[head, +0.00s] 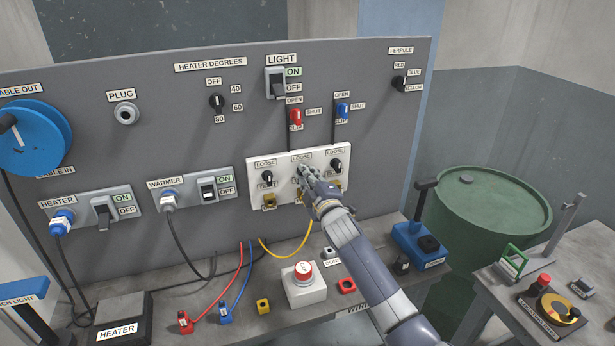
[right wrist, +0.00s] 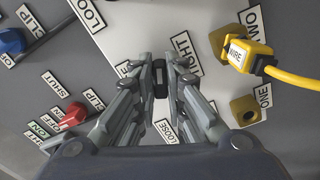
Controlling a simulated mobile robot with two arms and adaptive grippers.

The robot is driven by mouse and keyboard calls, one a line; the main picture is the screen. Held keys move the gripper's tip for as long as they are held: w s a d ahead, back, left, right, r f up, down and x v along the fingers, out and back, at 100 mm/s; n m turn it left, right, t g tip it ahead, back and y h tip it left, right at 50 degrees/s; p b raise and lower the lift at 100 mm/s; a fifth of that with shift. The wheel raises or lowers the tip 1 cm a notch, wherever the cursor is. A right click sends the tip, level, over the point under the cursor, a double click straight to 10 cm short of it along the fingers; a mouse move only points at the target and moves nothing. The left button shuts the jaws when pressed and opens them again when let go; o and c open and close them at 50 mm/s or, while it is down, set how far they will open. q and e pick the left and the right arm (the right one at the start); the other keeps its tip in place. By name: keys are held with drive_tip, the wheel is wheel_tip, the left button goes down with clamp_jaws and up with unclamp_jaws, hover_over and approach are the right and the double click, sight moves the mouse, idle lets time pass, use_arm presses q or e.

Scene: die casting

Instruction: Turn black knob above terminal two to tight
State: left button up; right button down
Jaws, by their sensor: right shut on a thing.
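A white panel (head: 322,155) on the grey board carries three black knobs in a row, each with LOOSE and TIGHT labels. The left knob (head: 267,177) and right knob (head: 337,164) show clearly. My right gripper (head: 303,173) is at the middle knob and mostly hides it. In the right wrist view, my right gripper's fingers (right wrist: 160,78) are shut on this black knob (right wrist: 160,66), near a TIGHT label (right wrist: 185,52). Terminal two (right wrist: 222,40) has a yellow wire plug (right wrist: 246,52) in it; terminal one (right wrist: 245,110) is empty. The knob's pointer direction cannot be told. My left gripper is out of view.
Red (head: 295,117) and blue (head: 343,111) switches sit above the panel. A light switch (head: 276,83) is higher. On the bench below are a red button box (head: 304,284) and loose cable plugs. A green barrel (head: 485,225) stands at right.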

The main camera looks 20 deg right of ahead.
drive_tip(key=m, duration=0.6)
drive_tip(key=shift+a+f, duration=0.1)
drive_tip(key=shift+f, duration=0.1)
drive_tip(key=m, duration=0.6)
drive_tip(key=shift+f, duration=0.1)
idle(0.4)
drive_tip(key=c, duration=1.6)
unclamp_jaws()
drive_tip(key=shift+c, duration=0.2)
drive_tip(key=shift+s, duration=0.15)
drive_tip(key=s, duration=1.1)
drive_tip(key=shift+s, duration=0.4)
